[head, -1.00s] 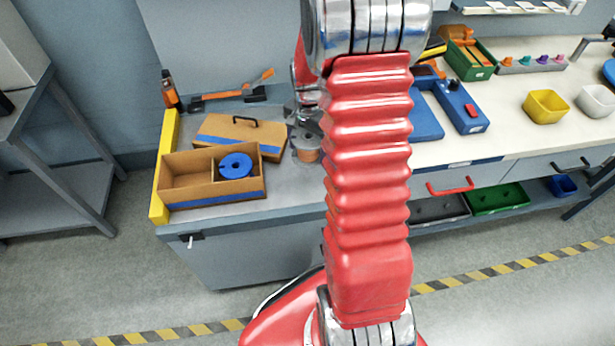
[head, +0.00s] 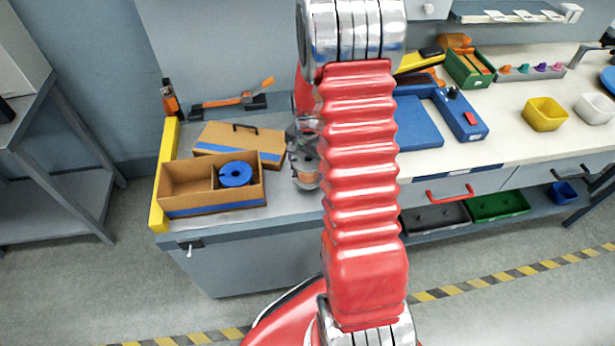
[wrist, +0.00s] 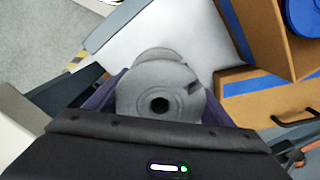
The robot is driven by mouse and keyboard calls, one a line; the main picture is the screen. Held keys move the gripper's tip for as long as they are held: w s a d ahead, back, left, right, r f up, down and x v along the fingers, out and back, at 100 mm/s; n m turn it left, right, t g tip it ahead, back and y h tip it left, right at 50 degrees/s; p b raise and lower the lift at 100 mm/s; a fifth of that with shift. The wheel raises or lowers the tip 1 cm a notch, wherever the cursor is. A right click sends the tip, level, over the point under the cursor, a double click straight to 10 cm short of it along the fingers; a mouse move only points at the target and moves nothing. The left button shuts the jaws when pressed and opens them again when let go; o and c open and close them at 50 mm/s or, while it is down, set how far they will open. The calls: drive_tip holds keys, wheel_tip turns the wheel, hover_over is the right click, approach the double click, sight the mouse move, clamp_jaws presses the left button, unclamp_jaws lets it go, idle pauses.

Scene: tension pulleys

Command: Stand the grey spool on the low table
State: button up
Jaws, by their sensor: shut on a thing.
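The grey spool (wrist: 150,97) is in my gripper (wrist: 160,88), with a dark finger on each side of it in the wrist view. Its round flange with a dark centre hole faces the wrist camera, and a second flange shows beyond it. In the head view the spool (head: 307,177) hangs below my gripper (head: 304,148), partly hidden by the gripper and my red arm. It is over the right front part of the low table (head: 284,206), whose light top also shows in the wrist view (wrist: 125,45). I cannot tell whether the spool touches the table.
An open cardboard box (head: 188,206) with a blue spool (head: 235,174) stands left of my gripper. A closed brown case (head: 238,142) lies behind it. A yellow rail (head: 159,200) runs along the table's left edge. The white bench (head: 515,130) is to the right.

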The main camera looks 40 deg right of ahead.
sight(308, 177)
drive_tip(key=shift+f, duration=1.85)
drive_tip(key=o, duration=1.6)
drive_tip(key=shift+f, duration=0.1)
drive_tip(key=shift+o, duration=0.2)
wheel_tip(308, 177, up, 12)
